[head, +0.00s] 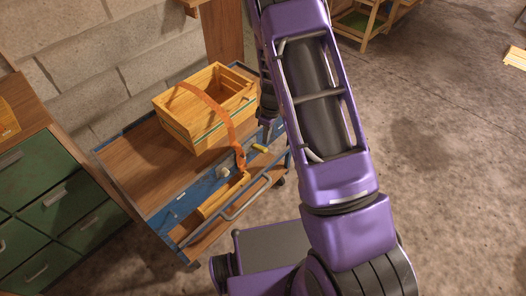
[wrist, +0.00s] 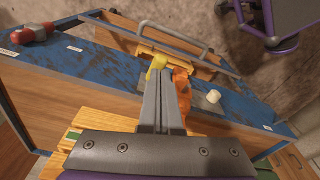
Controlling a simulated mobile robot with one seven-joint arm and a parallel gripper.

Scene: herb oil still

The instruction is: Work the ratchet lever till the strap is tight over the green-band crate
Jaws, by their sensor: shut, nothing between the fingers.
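The wooden crate (head: 178,126) with a thin green band stands on the cart top in the head view. An orange strap (head: 212,104) runs over it in a raised curve and down to an orange ratchet (head: 240,158) at the cart's blue front edge. A yellow-ended piece, seemingly the lever grip (head: 260,148), lies right of the ratchet. My gripper (head: 266,122) is over the cart, right of the crate. In the wrist view my gripper (wrist: 160,78) is shut and empty, its tips close to the yellow grip (wrist: 157,64); contact is unclear. The orange ratchet (wrist: 181,84) is just right of the fingers.
A pale knob (head: 222,172) sits left of the ratchet; it also shows in the wrist view (wrist: 213,96). A grey rail (head: 246,203) runs along the cart front. A red-and-grey object (wrist: 32,35) lies on the blue edge. Green drawers (head: 50,205) stand at left.

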